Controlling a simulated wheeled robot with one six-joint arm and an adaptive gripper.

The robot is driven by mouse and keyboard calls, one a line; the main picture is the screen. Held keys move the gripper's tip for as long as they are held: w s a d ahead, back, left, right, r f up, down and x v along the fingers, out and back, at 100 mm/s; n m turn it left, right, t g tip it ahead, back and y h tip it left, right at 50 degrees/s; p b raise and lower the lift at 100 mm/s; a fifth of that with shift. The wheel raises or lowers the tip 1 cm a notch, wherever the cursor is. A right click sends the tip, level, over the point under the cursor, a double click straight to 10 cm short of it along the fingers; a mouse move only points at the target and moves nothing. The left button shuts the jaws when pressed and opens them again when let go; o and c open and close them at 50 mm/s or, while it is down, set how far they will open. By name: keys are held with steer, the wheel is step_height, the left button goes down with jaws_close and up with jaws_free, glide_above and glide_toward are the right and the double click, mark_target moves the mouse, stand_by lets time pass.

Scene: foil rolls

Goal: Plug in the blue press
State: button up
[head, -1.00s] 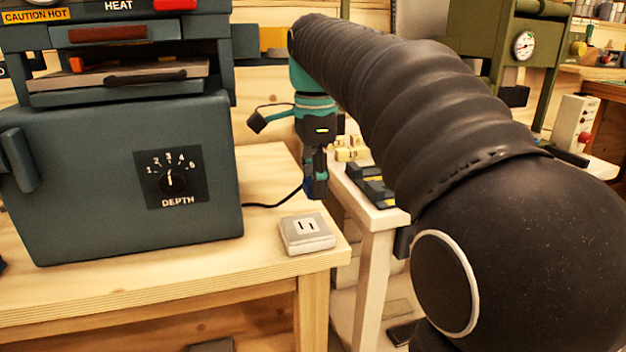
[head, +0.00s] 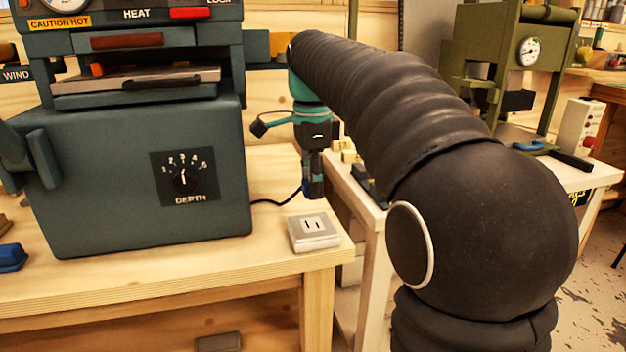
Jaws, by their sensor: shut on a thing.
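The blue press (head: 110,200) is a dark blue-grey machine with a DEPTH dial (head: 185,178) and HEAT label, standing on the wooden bench at left. A black cord (head: 275,202) runs from behind it to my gripper (head: 313,190). My gripper points down and is shut on a small dark blue plug, mostly hidden by the fingers.
The wooden bench (head: 150,283) ends just right of the socket box. Beyond a gap, a white table (head: 373,225) carries pale blocks and a dark tray. A green press (head: 520,60) with a gauge stands at the back right. My black arm hides much of the middle.

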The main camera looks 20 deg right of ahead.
mark_target(312, 225)
steer(key=shift+f, duration=1.25)
step_height(312, 225, down, 3)
steer(key=b, duration=0.3)
steer(key=shift+f, duration=0.1)
steer(key=shift+p, duration=0.8)
stand_by(1.0)
steer(key=shift+f+b, duration=0.3)
steer(key=shift+f, duration=0.25)
stand_by(0.6)
steer(key=o, duration=1.1)
steer(key=shift+o, duration=0.2)
step_height(312, 225, up, 12)
